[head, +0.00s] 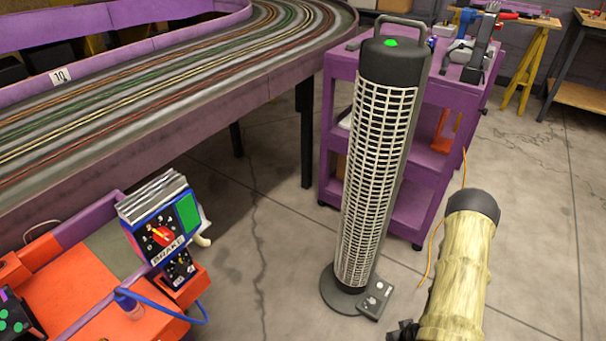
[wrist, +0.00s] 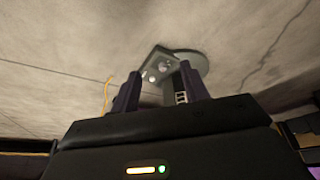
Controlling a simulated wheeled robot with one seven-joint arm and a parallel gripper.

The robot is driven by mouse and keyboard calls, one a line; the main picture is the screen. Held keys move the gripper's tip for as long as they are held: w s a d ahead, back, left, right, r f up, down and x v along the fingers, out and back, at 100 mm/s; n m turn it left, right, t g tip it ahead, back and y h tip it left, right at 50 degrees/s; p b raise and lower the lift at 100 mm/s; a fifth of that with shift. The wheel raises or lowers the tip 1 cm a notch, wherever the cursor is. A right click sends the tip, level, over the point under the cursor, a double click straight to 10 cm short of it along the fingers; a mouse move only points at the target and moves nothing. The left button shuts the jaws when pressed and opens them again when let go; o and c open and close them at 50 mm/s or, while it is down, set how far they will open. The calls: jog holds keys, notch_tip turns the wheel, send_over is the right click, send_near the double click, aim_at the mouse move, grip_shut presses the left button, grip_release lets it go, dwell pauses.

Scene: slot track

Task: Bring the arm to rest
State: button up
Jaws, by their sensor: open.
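My gripper (wrist: 160,82) shows in the wrist view with its two dark purple fingers spread apart. Nothing is held between them. Beyond the fingertips are the round foot (wrist: 197,64) and the grey control box (wrist: 160,66) of a tower heater, seen upside down against the floor. I cannot tell the exact gap between the fingers and the heater. I cannot make out the gripper's fingers in the head view.
The tall heater (head: 380,165) stands upright mid-floor, its control box (head: 375,298) at its foot. Behind it is a purple cart (head: 432,150) with tools. The slot track (head: 150,110) runs at left. An orange console (head: 75,285) is front left. An orange cable (head: 432,250) hangs at right.

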jog(key=w+a+r+g+h+p, duration=0.1)
jog(key=w+a+r+p, duration=0.15)
jog(key=r, duration=0.95)
jog(key=w+a+r+p, duration=0.1)
jog(key=w+r, duration=0.3)
jog(key=r, duration=0.7)
jog(key=s+a+r+m+p, duration=0.15)
jog(key=s+a+r, duration=0.3)
jog(key=r, duration=0.55)
jog(key=s+a+r+m+p, duration=0.1)
jog(key=s+a+r+p, duration=0.3)
jog(key=r, duration=0.6)
notch_tip(320, 180, up, 38)
jog(key=w+p, duration=0.1)
jog(key=p, duration=3.4)
jog(key=shift+w+a+g+p, duration=0.2)
jog(key=shift+a+g+p, duration=0.1)
jog(key=shift+a+g, duration=0.1)
jog(key=shift+f+n, duration=0.1)
jog(key=shift+n, duration=0.15)
